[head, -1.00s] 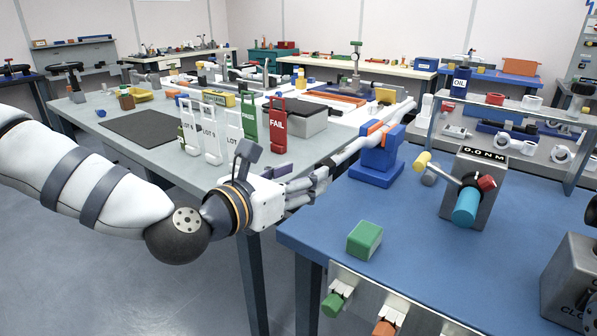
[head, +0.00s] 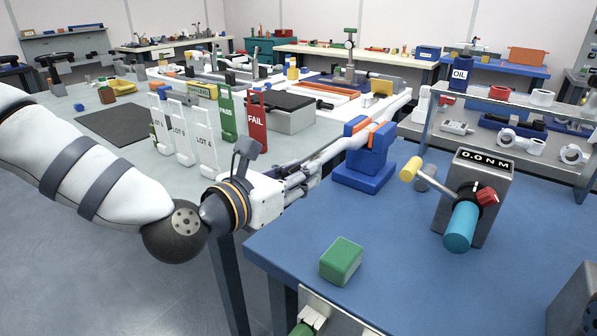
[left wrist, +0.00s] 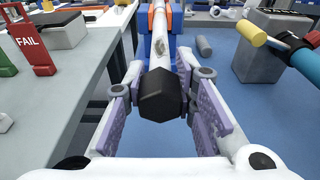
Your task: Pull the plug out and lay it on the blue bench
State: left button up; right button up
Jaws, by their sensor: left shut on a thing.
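A dark hexagonal plug (left wrist: 163,96) sits at the near end of a white tube (left wrist: 161,35) in the left wrist view. In the head view the tube (head: 338,148) rests in a blue stand (head: 366,160) with an orange strap. I cannot tell how far the plug is inside the tube. The blue bench (head: 400,265) is to the right of the gripper. My right gripper is not in view.
On the bench are a green block (head: 341,261) and a grey torque tester (head: 476,195) with a yellow-tipped lever. The front left of the bench top is mostly clear. Left is a grey table with a red FAIL tag (head: 256,122) and other upright tags.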

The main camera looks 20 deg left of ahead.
pick_arm(q)
jog(key=shift+o, duration=0.5)
grip_shut()
jog(key=shift+s+a, duration=0.15)
jog(key=shift+s, duration=0.3)
jog(key=shift+f+p+v, duration=0.1)
jog(key=shift+p+v, duration=0.2)
jog(key=shift+v, duration=0.45)
jog(key=shift+f+p+v, duration=0.15)
jog(key=shift+p+v, duration=0.1)
jog(key=shift+v, duration=0.45)
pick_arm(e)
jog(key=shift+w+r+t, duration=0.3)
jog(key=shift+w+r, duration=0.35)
pick_arm(q)
jog(key=shift+s, duration=0.1)
jog(key=v, duration=0.2)
jog(key=p+v, duration=0.1)
jog(key=v, duration=0.1)
jog(key=shift+f, duration=0.3)
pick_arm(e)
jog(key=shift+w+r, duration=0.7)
